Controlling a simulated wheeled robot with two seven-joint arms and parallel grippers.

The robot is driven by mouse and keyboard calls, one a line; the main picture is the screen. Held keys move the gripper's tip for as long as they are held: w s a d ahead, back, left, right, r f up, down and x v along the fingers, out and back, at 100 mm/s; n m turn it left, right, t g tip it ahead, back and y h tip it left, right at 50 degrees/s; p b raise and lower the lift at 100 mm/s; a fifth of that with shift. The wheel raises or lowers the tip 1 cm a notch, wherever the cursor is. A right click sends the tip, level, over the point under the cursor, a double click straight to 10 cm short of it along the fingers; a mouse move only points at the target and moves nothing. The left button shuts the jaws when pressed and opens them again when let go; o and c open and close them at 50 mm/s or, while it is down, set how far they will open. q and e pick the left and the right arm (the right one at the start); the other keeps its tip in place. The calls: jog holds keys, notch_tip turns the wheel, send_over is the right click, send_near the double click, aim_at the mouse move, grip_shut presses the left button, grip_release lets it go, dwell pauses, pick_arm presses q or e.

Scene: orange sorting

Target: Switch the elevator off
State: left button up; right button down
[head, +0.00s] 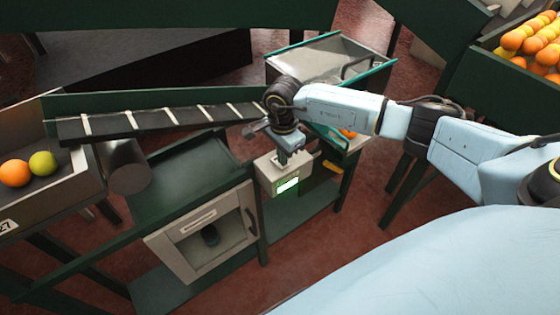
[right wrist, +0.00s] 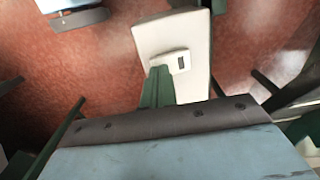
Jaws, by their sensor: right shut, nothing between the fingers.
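The elevator (head: 190,117) is a dark inclined belt with pale slats, running across the left half of the head view. A small cream control box (head: 268,176) with a lit white and green panel (head: 288,185) is mounted below its right end. My right gripper (head: 283,160) is shut and empty, pointing down at the top of this box. In the right wrist view its green fingers (right wrist: 157,72) are right beside a small raised switch (right wrist: 181,62) with a dark slot, on the pale box top (right wrist: 150,38). Whether they touch the switch I cannot tell. My left gripper is out of view.
An orange (head: 14,173) and a yellow-green fruit (head: 43,163) lie in a tray at the left. A cabinet (head: 205,235) with a dark window stands below the belt. A metal hopper (head: 330,60) is behind my right arm. Crated oranges (head: 535,40) are at top right.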

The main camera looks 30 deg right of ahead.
jog(key=shift+f, duration=0.35)
jog(key=shift+r+p, duration=2.05)
jog(key=shift+r, duration=1.5)
